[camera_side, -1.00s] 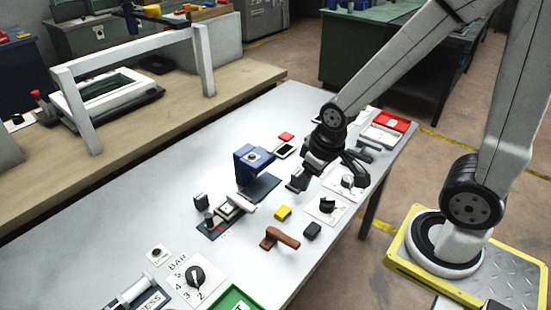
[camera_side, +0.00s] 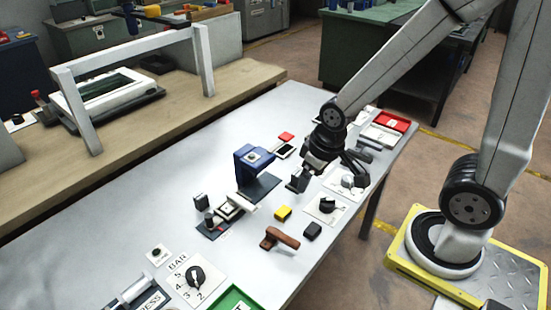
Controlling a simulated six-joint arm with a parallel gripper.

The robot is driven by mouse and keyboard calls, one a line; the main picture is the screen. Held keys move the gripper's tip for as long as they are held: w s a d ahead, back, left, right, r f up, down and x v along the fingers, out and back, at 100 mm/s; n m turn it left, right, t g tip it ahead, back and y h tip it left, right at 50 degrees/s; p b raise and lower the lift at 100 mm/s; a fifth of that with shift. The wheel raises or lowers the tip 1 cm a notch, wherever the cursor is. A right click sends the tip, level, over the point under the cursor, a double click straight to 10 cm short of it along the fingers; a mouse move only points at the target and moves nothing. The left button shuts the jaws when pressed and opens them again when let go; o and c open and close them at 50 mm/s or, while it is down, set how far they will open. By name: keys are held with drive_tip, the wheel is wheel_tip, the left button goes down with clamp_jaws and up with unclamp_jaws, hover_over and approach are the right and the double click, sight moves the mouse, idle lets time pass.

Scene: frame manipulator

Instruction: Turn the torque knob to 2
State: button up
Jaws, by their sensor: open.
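My gripper (camera_side: 326,175) is open and empty, pointing down above the right part of the table. One finger hangs to the left and the other reaches to the right. A black knob on a white plate (camera_side: 327,205) lies just below and in front of it. A paler knob on another white plate (camera_side: 348,181) is close behind the right finger and partly covered. No label can be read on either plate, so I cannot tell which is the torque knob. A third black knob (camera_side: 195,275) sits on a plate marked BAR with numbers, at the front left.
A blue stand (camera_side: 247,164) rises left of my gripper. A yellow block (camera_side: 283,212), a dark block (camera_side: 312,230) and a brown handle (camera_side: 279,238) lie in front. Red and white trays (camera_side: 390,121) are at the back right.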

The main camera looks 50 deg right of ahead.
drive_tip(key=shift+o, duration=0.3)
drive_tip(key=shift+w+d+f, duration=0.15)
drive_tip(key=shift+d, duration=0.2)
drive_tip(key=n+g+h, duration=0.4)
drive_tip(key=n, duration=1)
approach(348, 178)
drive_tip(key=f, duration=0.2)
drive_tip(key=shift+d, duration=0.3)
drive_tip(key=shift+f, duration=0.1)
drive_tip(key=shift+x, duration=3.75)
drive_tip(key=shift+d, duration=0.1)
drive_tip(key=c, duration=1.3)
drive_tip(key=shift+o, duration=0.2)
drive_tip(key=shift+m, duration=0.3)
